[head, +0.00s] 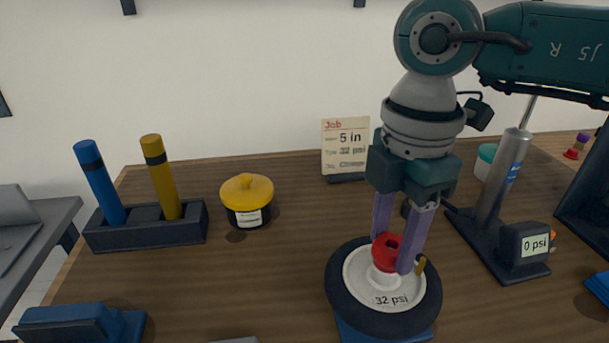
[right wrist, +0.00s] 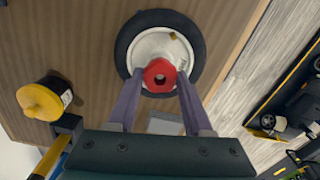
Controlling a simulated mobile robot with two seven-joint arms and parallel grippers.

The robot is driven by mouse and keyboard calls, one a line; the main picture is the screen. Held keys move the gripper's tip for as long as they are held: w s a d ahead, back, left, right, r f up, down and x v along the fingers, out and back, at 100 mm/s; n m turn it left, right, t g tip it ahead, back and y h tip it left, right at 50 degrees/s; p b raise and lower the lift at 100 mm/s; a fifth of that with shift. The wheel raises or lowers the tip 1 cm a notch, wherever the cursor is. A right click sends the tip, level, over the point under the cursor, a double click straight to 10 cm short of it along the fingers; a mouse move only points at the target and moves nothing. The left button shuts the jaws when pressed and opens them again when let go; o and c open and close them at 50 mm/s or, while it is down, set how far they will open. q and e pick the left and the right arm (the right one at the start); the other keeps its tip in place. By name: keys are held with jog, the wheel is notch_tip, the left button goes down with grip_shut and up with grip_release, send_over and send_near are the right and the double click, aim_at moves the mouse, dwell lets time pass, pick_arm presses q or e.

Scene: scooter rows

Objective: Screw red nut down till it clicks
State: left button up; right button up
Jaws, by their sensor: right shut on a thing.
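The red nut (head: 386,248) sits at the centre of the white hub of a black-tyred wheel (head: 343,308) marked "32 psi". It also shows in the right wrist view (right wrist: 160,75) as a red ring with a dark centre hole. My right gripper (head: 395,255) comes down from above with its purple fingers shut on the red nut, one on each side. In the right wrist view the fingers (right wrist: 158,90) reach to either side of the nut. The wheel lies flat on a blue stand (head: 385,335). My left gripper is not in view.
A pump (head: 500,185) with a gauge reading "0 psi" (head: 534,245) stands right of the wheel. A yellow-lidded pot (head: 247,200) and a dark rack (head: 145,230) with blue and yellow tools stand left. The table between pot and wheel is clear.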

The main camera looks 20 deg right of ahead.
grip_shut()
jog(key=shift+m+p, duration=0.3)
jog(key=m+p, duration=0.1)
jog(key=m, duration=0.2)
jog(key=shift+r+p, duration=0.1)
jog(key=shift+p, duration=0.25)
jog(key=m+p, duration=0.3)
jog(key=m, duration=0.2)
jog(key=shift+m+p, duration=1.5)
jog(key=shift+p, duration=1.4)
jog(key=shift+w+r+m+p, duration=0.1)
jog(key=shift+m+p, duration=0.7)
jog(key=shift+p, duration=0.45)
jog(key=o, duration=1.3)
grip_release()
jog(key=shift+f, duration=0.2)
